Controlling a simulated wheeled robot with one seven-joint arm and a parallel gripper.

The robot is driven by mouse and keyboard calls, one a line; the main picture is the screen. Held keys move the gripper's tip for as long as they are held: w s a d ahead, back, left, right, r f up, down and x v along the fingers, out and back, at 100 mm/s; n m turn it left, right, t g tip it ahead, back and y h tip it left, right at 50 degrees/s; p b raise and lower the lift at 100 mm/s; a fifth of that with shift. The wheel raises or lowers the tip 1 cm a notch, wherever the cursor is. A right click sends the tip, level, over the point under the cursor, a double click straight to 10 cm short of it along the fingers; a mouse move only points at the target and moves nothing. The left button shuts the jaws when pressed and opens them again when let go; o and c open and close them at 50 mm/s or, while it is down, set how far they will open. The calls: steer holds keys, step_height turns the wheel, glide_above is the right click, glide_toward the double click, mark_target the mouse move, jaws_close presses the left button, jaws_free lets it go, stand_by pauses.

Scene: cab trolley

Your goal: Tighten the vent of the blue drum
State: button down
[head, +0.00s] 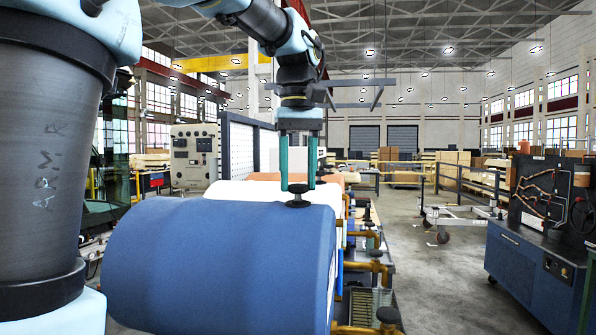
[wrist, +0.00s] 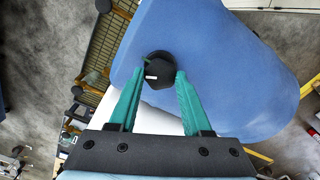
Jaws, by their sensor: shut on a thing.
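The blue drum (head: 220,262) lies on its side in the front of the head view, and its curved blue side (wrist: 235,75) fills much of the wrist view. The vent is a black round knob (head: 298,201) on top of the drum near its right end. In the wrist view the knob (wrist: 159,71) carries a small white mark. My gripper (head: 298,187) points down from above, its teal fingers on both sides of the knob. In the wrist view the fingertips (wrist: 161,75) are shut on the knob. The knob's underside is hidden.
A white drum (head: 245,191) and an orange one (head: 262,176) lie behind the blue drum. Brass pipes with black knobs (head: 388,315) stand at its right. A dark blue cabinet (head: 525,262) stands far right, with open floor (head: 440,290) between.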

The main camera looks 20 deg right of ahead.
mark_target(299, 184)
steer(key=m, duration=0.5)
steer(key=shift+p, duration=0.4)
stand_by(0.3)
steer(key=shift+c, duration=1.7)
jaws_free()
steer(key=shift+r, duration=0.1)
step_height(299, 184, up, 11)
steer(key=b, duration=0.1)
steer(key=shift+f, duration=0.2)
steer(key=shift+s, duration=0.1)
